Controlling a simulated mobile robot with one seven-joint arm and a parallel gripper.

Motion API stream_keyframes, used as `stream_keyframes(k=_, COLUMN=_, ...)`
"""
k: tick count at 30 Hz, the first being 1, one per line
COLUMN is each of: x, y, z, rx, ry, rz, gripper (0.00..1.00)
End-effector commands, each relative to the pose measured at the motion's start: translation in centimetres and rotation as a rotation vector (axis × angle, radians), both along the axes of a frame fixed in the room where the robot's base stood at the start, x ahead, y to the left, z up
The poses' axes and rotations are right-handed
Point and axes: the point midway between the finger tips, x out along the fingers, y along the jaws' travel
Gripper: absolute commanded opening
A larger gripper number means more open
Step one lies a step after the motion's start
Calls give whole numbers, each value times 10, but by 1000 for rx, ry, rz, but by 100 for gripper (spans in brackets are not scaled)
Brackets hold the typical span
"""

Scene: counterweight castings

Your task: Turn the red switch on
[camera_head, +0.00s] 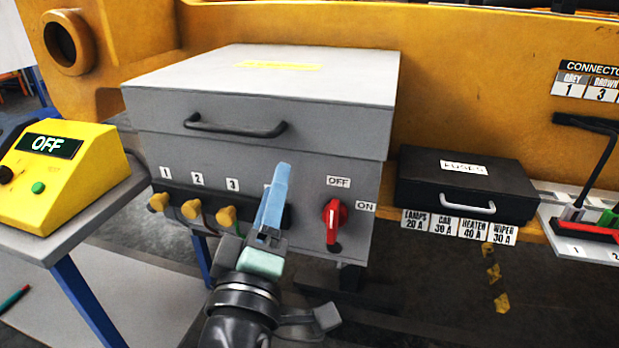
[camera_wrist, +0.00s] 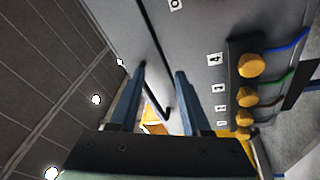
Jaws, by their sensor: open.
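The red switch (camera_head: 333,217) is a rotary knob on the front of a grey box (camera_head: 310,160). Its handle stands about upright, in line with the OFF label (camera_head: 338,181) above it; the ON label (camera_head: 365,206) is to its right. My gripper (camera_head: 278,172) is in front of the box, left of the switch and apart from it. The wrist view shows the two blue fingers (camera_wrist: 160,72) spread with nothing between them. The switch is not visible in that view.
The grey box has a black lid handle (camera_head: 236,130) and several yellow plugs (camera_head: 191,209) left of my gripper. A yellow console (camera_head: 62,165) at left displays OFF. A black fuse case (camera_head: 465,185) stands right of the box. The space before the switch looks clear.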

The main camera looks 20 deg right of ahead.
Motion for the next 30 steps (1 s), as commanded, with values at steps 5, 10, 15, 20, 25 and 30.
stream_keyframes(k=5, x=-7, y=-15, z=-16, rx=-345, ry=299, rz=-165, gripper=48)
stream_keyframes(k=10, x=-27, y=-22, z=-37, rx=-699, ry=571, rz=-269, gripper=48)
stream_keyframes(k=15, x=-56, y=-21, z=-51, rx=-1078, ry=822, rz=-322, gripper=48)
stream_keyframes(k=20, x=-84, y=-14, z=-61, rx=-1407, ry=999, rz=-332, gripper=48)
stream_keyframes(k=25, x=-104, y=-7, z=-69, rx=-1625, ry=1093, rz=-326, gripper=48)
stream_keyframes(k=30, x=-105, y=-7, z=-74, rx=-1690, ry=1116, rz=-327, gripper=48)
